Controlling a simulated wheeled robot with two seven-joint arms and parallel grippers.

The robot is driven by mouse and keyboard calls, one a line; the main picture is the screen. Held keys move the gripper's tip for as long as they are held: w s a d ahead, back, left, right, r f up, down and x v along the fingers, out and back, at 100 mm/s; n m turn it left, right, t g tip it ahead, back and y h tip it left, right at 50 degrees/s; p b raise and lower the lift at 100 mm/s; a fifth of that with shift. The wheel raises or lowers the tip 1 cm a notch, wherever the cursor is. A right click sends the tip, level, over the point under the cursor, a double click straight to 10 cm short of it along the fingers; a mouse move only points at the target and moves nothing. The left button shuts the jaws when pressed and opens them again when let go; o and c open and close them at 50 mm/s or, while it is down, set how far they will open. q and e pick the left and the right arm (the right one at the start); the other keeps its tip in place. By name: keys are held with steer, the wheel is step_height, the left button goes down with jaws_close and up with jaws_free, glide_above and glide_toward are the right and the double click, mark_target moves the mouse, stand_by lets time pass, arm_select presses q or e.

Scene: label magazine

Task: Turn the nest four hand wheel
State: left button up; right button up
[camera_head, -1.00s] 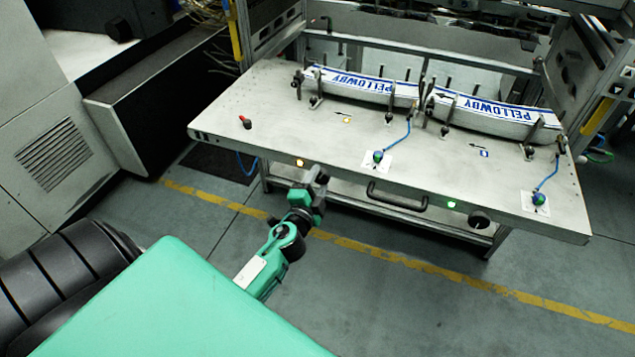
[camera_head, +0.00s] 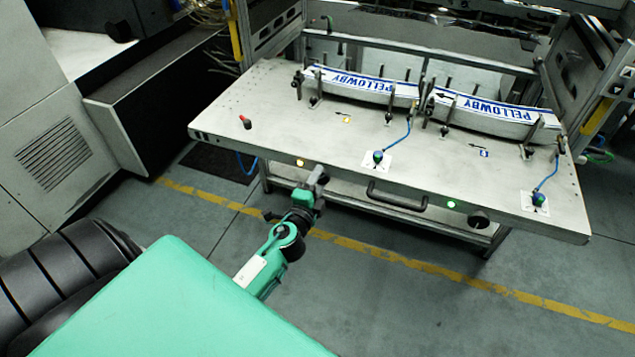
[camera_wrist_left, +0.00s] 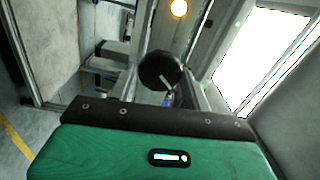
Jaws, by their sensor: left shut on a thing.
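In the left wrist view a dark round hand wheel (camera_wrist_left: 160,70) with a pale line on its face sits between the two fingers of my left gripper (camera_wrist_left: 170,85). The fingers are shut on it. In the head view my left gripper (camera_head: 318,178) is at the table's front edge, just below an amber light (camera_head: 300,162), and hides that wheel. The amber light also shows in the left wrist view (camera_wrist_left: 179,8). A second dark hand wheel (camera_head: 479,218) is on the front edge at right, beside a green light (camera_head: 450,204). My right gripper is not in view.
The grey metal table (camera_head: 270,110) carries two white label stacks marked PELLOWBY (camera_head: 365,85), held by posts. A black handle (camera_head: 397,197) sticks out of the front edge between the wheels. Blue-hosed fittings (camera_head: 378,156) and a red-tipped knob (camera_head: 246,122) stand on top.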

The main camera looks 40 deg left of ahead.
arm_select(q)
steer(key=o, duration=1)
steer(key=shift+c, duration=0.2)
steer(key=shift+s+d+f, duration=0.15)
steer(key=shift+s, duration=0.3)
steer(key=b+v, duration=0.3)
steer(key=v, duration=1)
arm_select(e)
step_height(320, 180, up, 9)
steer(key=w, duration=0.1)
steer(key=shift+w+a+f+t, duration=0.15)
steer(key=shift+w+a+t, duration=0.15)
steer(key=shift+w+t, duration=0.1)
